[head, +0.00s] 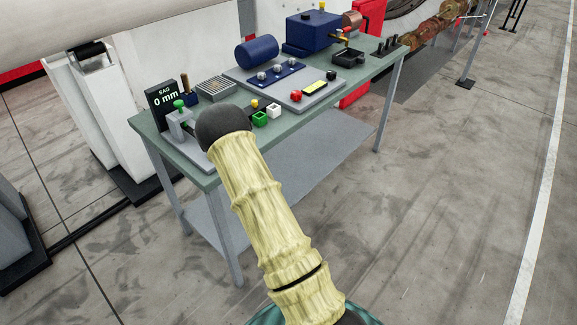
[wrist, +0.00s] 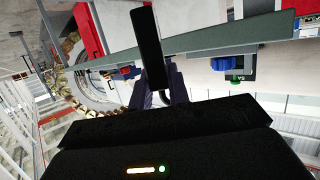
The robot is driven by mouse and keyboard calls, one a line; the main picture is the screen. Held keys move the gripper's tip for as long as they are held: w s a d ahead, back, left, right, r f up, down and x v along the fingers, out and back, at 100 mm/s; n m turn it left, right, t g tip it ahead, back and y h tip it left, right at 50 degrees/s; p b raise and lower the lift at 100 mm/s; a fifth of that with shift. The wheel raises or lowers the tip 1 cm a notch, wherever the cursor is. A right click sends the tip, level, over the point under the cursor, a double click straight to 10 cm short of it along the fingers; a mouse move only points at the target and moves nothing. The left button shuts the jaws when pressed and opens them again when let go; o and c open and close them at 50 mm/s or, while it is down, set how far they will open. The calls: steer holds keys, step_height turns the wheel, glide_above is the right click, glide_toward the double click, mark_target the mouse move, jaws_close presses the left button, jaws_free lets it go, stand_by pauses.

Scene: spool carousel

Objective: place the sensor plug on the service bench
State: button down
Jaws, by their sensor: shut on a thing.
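The service bench (head: 222,168) stands in the middle of the head view, a green-topped table with a lower shelf. My arm reaches up across its near left side in that view and hides my gripper. In the wrist view my gripper (wrist: 163,80) shows two dark fingers closed around a long black piece (wrist: 147,45), which I take to be the sensor plug. Whether the held piece touches the bench cannot be told.
On the bench are a "SAG 0 mm" display (head: 163,97), a grey clamp with a green knob (head: 180,125), small green (head: 259,119) and white (head: 274,110) sockets, a grey plate (head: 318,93), a blue cylinder (head: 257,53) and a blue box (head: 312,34). Floor right is open.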

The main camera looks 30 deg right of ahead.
steer(key=s+a+f+n+y, duration=0.2)
steer(key=a+f+n+y, duration=0.2)
steer(key=a, duration=0.9)
steer(key=shift+f+t+y, duration=0.4)
steer(key=shift+f+y, duration=0.1)
steer(key=shift+f, duration=0.3)
